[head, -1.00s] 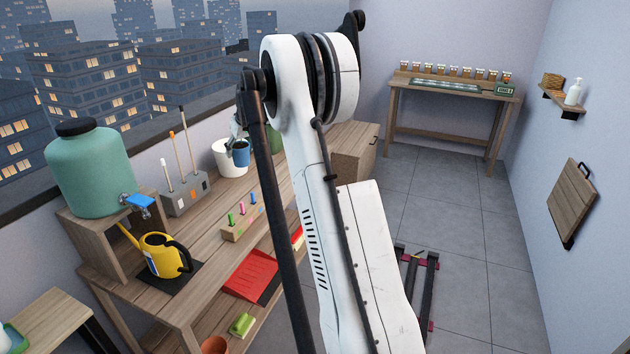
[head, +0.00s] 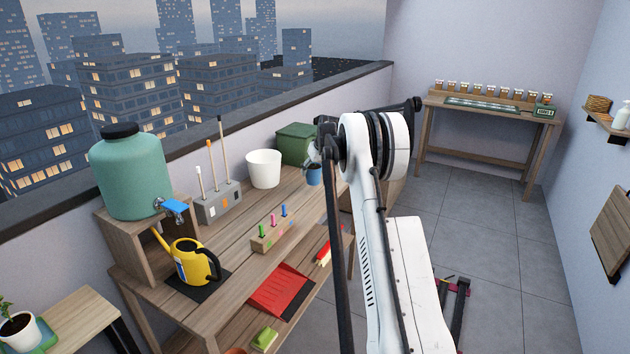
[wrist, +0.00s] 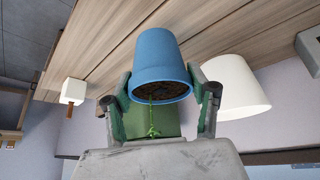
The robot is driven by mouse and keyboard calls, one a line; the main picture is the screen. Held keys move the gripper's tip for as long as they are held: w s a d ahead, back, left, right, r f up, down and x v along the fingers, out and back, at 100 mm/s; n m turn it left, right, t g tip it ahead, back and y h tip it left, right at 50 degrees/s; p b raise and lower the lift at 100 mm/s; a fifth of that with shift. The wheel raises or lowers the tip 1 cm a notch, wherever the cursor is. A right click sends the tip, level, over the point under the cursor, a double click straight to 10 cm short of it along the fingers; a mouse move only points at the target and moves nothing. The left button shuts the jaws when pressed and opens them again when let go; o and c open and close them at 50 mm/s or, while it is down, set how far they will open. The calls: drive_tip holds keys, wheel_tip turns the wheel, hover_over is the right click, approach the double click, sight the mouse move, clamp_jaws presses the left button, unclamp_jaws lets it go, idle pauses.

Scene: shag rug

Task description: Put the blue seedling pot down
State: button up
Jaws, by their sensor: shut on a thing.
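The blue seedling pot (head: 314,174) is in my gripper (head: 313,160), at the far right part of the wooden workbench (head: 222,310). In the wrist view the pot (wrist: 163,62) sits between the two fingers of my gripper (wrist: 162,92), which press on its sides near the rim. Dark soil and a small green seedling (wrist: 153,120) show at its mouth. The wrist picture is turned over, with the bench boards at the top. I cannot tell whether the pot's base touches the bench. My arm hides part of the bench to its right.
A white pot (head: 264,168) stands left of the blue pot and a green box (head: 295,141) behind it. A block with coloured markers (head: 273,236), a yellow watering can (head: 189,262) and a red dustpan (head: 281,290) are nearer. A potted plant (head: 18,328) stands lower left.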

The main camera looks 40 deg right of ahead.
sight(315, 178)
drive_tip(key=shift+d+f, duration=0.3)
drive_tip(key=shift+d, duration=0.05)
drive_tip(key=shift+f, duration=1.9)
drive_tip(key=shift+f+b, duration=0.2)
drive_tip(key=shift+b, duration=0.15)
drive_tip(key=o, duration=1.3)
drive_tip(key=shift+r, duration=0.1)
drive_tip(key=shift+r, duration=0.15)
drive_tip(key=p+v, duration=0.1)
drive_tip(key=v, duration=1.1)
drive_tip(key=shift+a, duration=0.1)
